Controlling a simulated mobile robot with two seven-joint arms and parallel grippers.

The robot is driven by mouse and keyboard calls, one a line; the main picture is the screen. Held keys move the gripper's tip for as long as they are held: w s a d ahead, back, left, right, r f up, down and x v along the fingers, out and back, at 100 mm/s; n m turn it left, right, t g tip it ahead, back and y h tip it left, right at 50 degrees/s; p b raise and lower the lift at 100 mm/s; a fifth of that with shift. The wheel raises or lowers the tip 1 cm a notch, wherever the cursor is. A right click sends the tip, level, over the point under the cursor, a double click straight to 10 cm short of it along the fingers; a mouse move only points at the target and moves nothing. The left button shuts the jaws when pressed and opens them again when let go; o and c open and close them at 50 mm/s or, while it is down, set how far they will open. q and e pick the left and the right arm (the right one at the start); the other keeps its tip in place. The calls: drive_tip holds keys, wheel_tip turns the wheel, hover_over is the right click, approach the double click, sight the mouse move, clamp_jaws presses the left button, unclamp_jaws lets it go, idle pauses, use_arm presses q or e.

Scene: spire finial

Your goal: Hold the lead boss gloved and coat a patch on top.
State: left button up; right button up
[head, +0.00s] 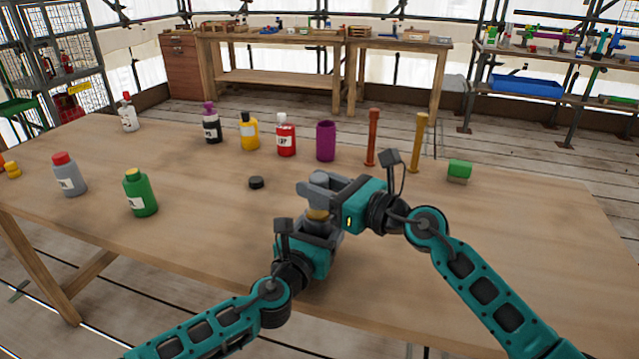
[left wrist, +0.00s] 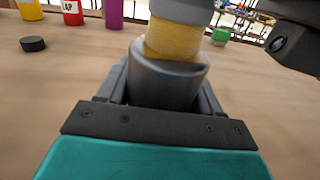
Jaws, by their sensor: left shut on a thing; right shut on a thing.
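The lead boss (left wrist: 165,85) is a dull grey rounded piece, upright between the fingers of my left gripper in the left wrist view. My left gripper (head: 318,226) is shut on it, low over the near middle of the table. A yellow, rough-textured pad (left wrist: 175,42) sits against the boss's top, and its edge shows in the head view (head: 317,213). My right gripper (head: 318,190) is directly above, shut on a grey part over the pad. The fingers hide most of the boss in the head view. I cannot see any coating on top or a glove.
A black disc (head: 256,182) lies left of my grippers. A green bottle (head: 140,193), grey bottle (head: 69,175), yellow bottle (head: 249,132), red bottle (head: 285,136) and purple cup (head: 325,141) stand around. Two upright rods (head: 371,138) and a green-topped block (head: 459,170) are right. The table's front left is clear.

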drive_tip(key=shift+f, duration=0.1)
drive_tip(key=d+r, duration=0.5)
drive_tip(key=r, duration=0.2)
idle(0.4)
use_arm(q)
drive_tip(key=o, duration=1.2)
